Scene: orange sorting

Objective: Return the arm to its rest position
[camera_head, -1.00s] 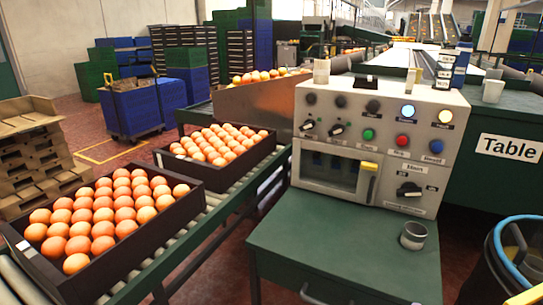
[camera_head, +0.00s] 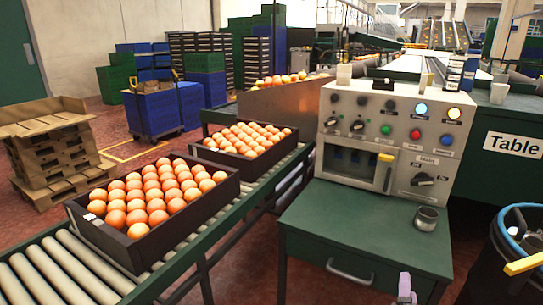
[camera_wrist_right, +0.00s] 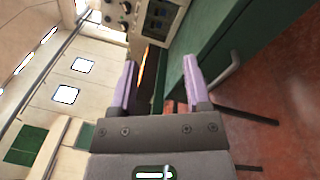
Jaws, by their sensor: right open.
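My right gripper (camera_wrist_right: 160,88) is open in the right wrist view, with two pale purple fingers apart and nothing between them. In the head view only a small part of the right gripper (camera_head: 404,289) shows at the bottom edge, in front of the green cabinet (camera_head: 345,235). It holds nothing and is apart from the crates. A dark crate of oranges (camera_head: 185,227) sits on the roller conveyor (camera_head: 75,265), and a second crate (camera_head: 222,157) stands behind it. My left gripper is not in view.
A blue-rimmed bin (camera_head: 497,235) is at the right edge.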

